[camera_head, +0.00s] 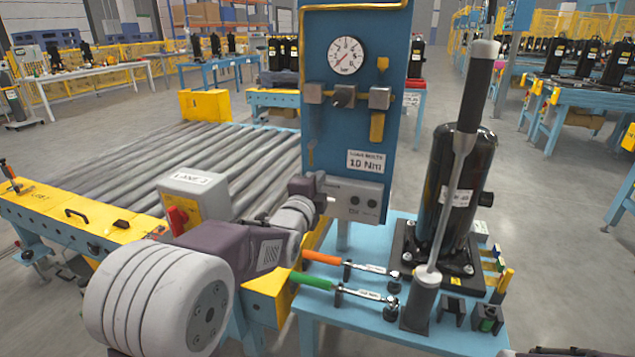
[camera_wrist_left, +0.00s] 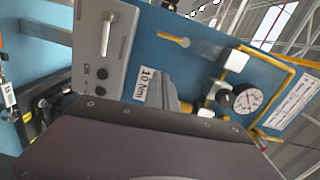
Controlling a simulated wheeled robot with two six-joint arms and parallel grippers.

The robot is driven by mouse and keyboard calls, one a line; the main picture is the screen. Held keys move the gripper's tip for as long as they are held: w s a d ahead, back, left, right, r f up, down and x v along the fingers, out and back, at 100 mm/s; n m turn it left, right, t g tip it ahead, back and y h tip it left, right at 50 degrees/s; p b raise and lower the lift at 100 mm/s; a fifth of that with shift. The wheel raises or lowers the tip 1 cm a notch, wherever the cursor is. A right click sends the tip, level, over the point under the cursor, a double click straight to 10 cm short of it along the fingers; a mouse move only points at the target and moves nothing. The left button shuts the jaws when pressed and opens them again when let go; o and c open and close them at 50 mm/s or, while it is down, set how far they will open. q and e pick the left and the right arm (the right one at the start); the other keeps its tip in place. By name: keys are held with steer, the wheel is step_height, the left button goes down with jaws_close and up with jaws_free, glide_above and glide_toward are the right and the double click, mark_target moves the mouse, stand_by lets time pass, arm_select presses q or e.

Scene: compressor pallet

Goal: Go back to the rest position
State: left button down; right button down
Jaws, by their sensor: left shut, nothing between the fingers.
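My left arm comes in from the lower left in the head view. My left gripper (camera_head: 328,206) is raised in front of the lower part of the blue panel (camera_head: 348,118), shut and empty. In the left wrist view, grey fingers (camera_wrist_left: 178,100) show just past the dark gripper body, with the panel behind them. I cannot tell how close they are to the panel. No fingers of my right gripper show. Only a dark part shows at the bottom right edge of the head view, and I cannot tell what it is.
A black compressor (camera_head: 463,185) stands upright on the blue table (camera_head: 395,338). Orange-handled (camera_head: 320,257) and green-handled (camera_head: 312,281) tools lie left of it, and a tall grey tool (camera_head: 462,135) stands before it. A roller conveyor (camera_head: 150,165) is at left. Open floor (camera_head: 565,265) lies right.

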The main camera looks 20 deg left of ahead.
arm_select(q)
steer(key=shift+s, duration=1)
steer(key=shift+d, duration=0.15)
